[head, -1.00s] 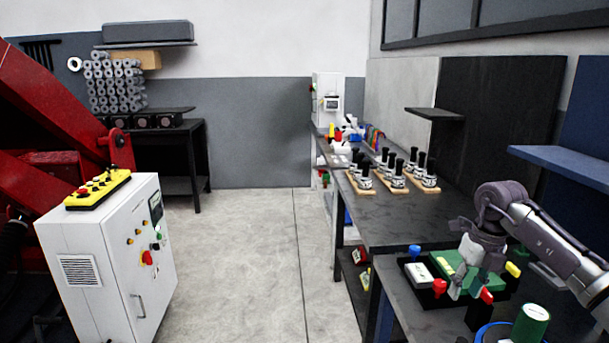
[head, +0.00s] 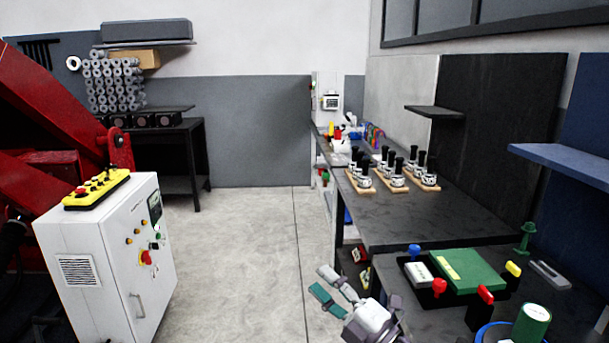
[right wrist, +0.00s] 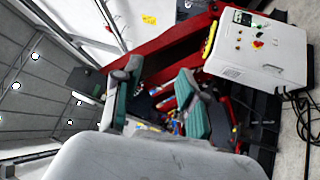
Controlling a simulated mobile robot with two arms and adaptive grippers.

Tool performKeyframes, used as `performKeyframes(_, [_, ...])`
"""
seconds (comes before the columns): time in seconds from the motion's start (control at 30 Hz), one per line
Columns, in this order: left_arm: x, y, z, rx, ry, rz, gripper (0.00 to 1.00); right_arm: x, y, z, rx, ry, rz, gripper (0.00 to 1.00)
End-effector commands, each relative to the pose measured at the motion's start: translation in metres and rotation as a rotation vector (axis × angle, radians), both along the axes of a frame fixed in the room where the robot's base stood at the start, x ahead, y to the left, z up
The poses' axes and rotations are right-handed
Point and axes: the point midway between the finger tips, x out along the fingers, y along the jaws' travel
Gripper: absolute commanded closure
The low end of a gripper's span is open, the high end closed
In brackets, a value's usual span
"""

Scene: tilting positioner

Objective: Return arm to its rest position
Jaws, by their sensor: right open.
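My right gripper (head: 318,283) is low in the head view, over the floor at the left side of the near workbench. Its fingers point up and left, and a teal pad shows on one of them. It is open and holds nothing. In the right wrist view its two teal-padded fingers (right wrist: 158,72) stand apart with a gap between them. My left gripper is not in view.
The near bench holds a green block (head: 468,270) on a black fixture with coloured knobs, and a green-topped can (head: 532,322). A white control cabinet (head: 105,255) and red machine (head: 50,120) stand left. The floor (head: 245,250) between is clear.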

Motion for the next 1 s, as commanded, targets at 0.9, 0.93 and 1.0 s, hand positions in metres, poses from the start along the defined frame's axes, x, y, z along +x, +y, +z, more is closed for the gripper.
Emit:
performKeyframes(0.9, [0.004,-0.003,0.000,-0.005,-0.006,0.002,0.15,-0.287,-0.169,-0.264,0.728,1.721,-1.139,0.58])
performKeyframes(0.93, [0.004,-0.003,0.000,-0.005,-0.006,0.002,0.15,-0.295,-0.168,-0.265,0.724,1.752,-1.149,0.58])
performKeyframes(1.0, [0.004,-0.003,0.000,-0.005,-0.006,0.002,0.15,-0.316,-0.167,-0.268,0.711,1.822,-1.174,0.58])
